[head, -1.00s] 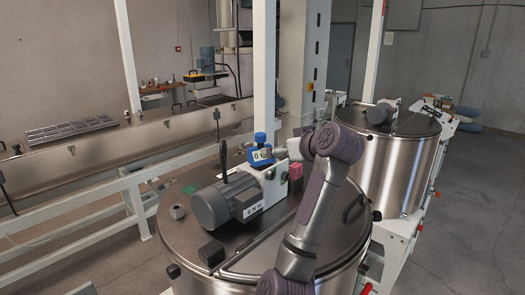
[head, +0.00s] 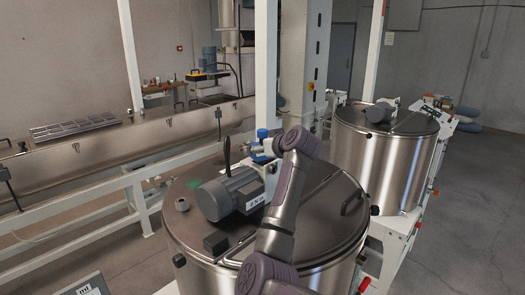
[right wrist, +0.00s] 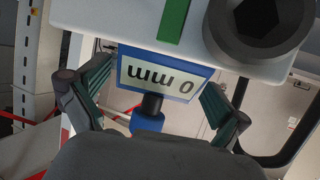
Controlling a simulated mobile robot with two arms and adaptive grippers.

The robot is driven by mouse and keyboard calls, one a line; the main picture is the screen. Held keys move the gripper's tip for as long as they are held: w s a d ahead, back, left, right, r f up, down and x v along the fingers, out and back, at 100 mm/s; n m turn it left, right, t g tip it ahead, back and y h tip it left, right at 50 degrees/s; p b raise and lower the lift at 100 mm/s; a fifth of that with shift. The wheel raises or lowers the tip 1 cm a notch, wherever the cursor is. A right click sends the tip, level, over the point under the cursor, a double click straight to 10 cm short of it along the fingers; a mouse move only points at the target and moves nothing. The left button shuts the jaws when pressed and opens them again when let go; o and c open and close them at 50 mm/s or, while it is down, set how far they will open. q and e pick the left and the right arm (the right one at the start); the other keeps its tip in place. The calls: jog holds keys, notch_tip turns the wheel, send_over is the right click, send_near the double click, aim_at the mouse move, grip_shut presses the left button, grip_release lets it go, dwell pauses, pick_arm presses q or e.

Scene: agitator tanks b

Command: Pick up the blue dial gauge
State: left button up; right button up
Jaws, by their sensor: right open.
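The blue dial gauge (right wrist: 190,65), with a pale "0 mm" face upside down, fills the gap between the fingers in the right wrist view. Its blue knob (right wrist: 148,122) points toward the palm. My right gripper (right wrist: 158,82) is open, with one finger on each side of the gauge. I cannot tell if they touch it. My left gripper is not in view.
The grey motor (head: 228,193) and its upright black lever (head: 227,152) stand close beside the gauge on the near tank (head: 315,245). A white block and a large dark bolt (right wrist: 258,25) lie just beyond the gauge. A second tank (head: 385,165) stands at right.

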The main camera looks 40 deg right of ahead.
jog(key=shift+d, duration=0.1)
jog(key=shift+c, duration=1)
jog(key=c, duration=1)
jog(key=shift+r, duration=0.1)
jog(key=shift+c, duration=0.4)
